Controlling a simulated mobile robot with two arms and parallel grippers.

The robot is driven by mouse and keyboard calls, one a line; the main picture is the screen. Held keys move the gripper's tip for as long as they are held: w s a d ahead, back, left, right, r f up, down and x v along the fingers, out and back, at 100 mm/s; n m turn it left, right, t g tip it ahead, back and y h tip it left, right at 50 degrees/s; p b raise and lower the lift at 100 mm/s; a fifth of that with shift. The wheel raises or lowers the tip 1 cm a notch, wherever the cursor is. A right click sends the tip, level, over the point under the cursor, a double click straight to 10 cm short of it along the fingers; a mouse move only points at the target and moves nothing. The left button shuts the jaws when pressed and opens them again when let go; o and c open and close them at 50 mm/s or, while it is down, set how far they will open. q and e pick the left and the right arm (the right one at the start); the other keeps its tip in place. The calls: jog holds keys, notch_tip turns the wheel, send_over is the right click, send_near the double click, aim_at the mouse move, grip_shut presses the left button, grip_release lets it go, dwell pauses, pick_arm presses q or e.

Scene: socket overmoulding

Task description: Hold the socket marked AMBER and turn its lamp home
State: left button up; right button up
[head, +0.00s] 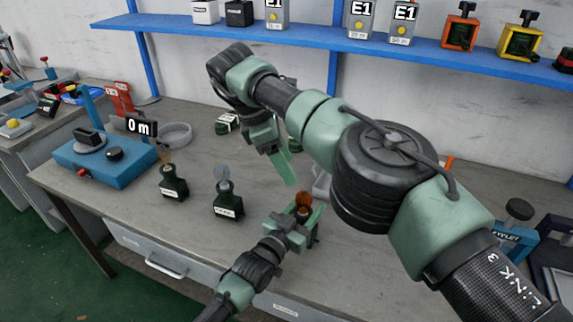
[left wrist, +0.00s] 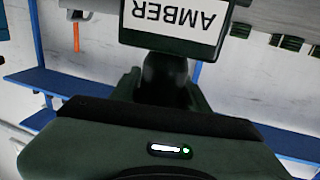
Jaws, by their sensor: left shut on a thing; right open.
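The socket marked AMBER (left wrist: 170,22) fills the top of the left wrist view, its white label upside down there. My left gripper is shut on the socket at the front of the bench. I cannot tell how deep the lamp sits. My right gripper (head: 284,158) is open and empty, above and behind the lamp and apart from it. Its far finger is partly hidden by my arm.
Two dark sockets, one with a brownish lamp (head: 173,183) and one with a grey lamp (head: 227,201), stand to the left. A blue device (head: 103,160), a grey round dish (head: 175,135) and another dark socket (head: 226,124) lie farther back. A blue shelf (head: 290,32) runs above.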

pick_arm(q)
jog(key=o, duration=1.5)
jog(key=shift+o, duration=0.2)
